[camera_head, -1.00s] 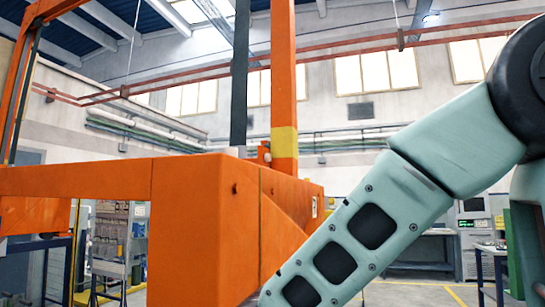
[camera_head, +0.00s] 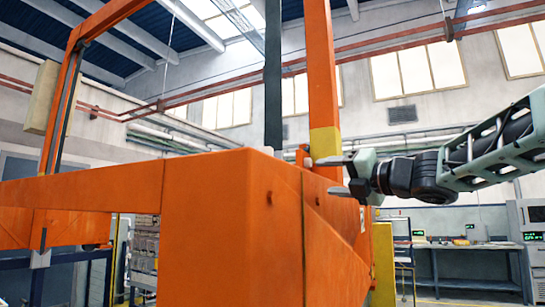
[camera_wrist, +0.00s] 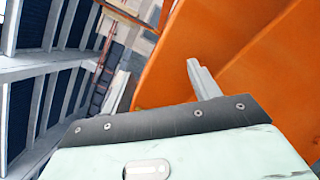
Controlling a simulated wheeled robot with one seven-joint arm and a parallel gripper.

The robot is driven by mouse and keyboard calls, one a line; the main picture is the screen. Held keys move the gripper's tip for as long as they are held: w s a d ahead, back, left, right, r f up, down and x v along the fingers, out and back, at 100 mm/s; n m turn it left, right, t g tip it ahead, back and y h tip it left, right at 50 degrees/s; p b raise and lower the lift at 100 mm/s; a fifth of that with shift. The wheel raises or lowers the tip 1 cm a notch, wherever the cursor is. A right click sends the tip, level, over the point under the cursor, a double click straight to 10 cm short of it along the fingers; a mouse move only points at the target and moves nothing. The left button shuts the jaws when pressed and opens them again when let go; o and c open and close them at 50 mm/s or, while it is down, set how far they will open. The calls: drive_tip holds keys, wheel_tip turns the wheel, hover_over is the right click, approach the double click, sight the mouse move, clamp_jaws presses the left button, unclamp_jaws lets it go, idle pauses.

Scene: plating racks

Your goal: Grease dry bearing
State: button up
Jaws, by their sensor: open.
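My gripper (camera_head: 324,176) is open and empty at the right of the orange machine frame (camera_head: 225,220). Its two fingers point left in the head view, beside the foot of the upright post (camera_head: 322,80) with the yellow band. The fingers overlap the frame's right edge in that view; I cannot tell whether they touch it. In the wrist view one grey finger (camera_wrist: 201,78) stands out against a large orange panel (camera_wrist: 225,45). I cannot make out a bearing or a grease tool in either view.
A dark vertical bar (camera_head: 273,75) stands left of the post. A grey workbench (camera_head: 465,270) and a cabinet with a screen (camera_head: 533,225) stand at the back right. A shelf rack (camera_head: 145,250) is at the left behind the frame.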

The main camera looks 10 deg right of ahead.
drive_tip(key=s+a+r+n+g+y, duration=0.2)
drive_tip(key=s+r+n+g+y, duration=0.3)
drive_tip(key=n, duration=0.7)
drive_tip(key=n+h+p, duration=0.1)
drive_tip(key=n+p, duration=0.1)
drive_tip(key=p, duration=0.6)
approach(262, 148)
drive_tip(key=shift+g, duration=0.4)
drive_tip(key=x, duration=0.3)
drive_tip(key=w+d+x, duration=0.1)
drive_tip(key=x, duration=0.3)
drive_tip(key=w+r+x, duration=0.1)
drive_tip(key=x, duration=0.3)
drive_tip(key=shift+w+d, duration=0.1)
drive_tip(key=shift+w+a+f, duration=0.15)
drive_tip(key=shift+w+a, duration=0.2)
drive_tip(key=shift+a, duration=0.15)
drive_tip(key=shift+h, duration=0.3)
drive_tip(key=c, duration=1)
